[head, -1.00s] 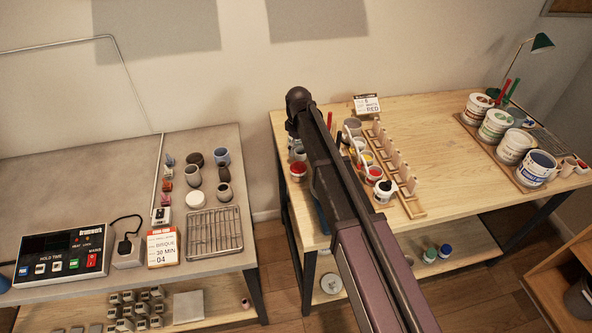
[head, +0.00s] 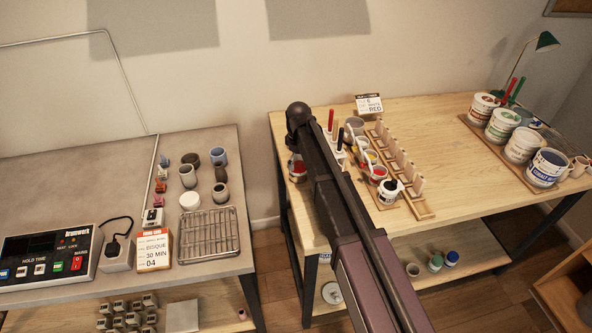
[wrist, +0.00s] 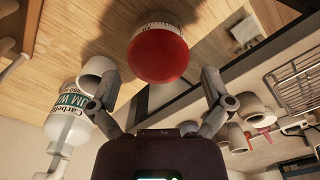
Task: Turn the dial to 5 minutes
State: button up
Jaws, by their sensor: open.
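A round thing with a smooth red face and a white rim, which looks like the dial (wrist: 158,55), is at the top middle of the wrist view, over the wooden table. My gripper (wrist: 155,78) is open, with one finger on each side of the red face and nothing held. I cannot tell whether the fingers touch it. In the head view a red and white thing (head: 297,169) at the left end of the wooden table may be the same dial; my arm partly hides it and the gripper. No scale or pointer reading is legible.
In the wrist view a white labelled bottle (wrist: 68,130) and a pale cup (wrist: 97,67) stand close to the left finger. A wooden rack (head: 425,205) and paint pots are right of my arm. A control box (head: 45,257) sits on the grey table (head: 100,180).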

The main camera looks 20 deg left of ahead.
jog(key=shift+f+b, duration=0.8)
jog(key=shift+f, duration=0.35)
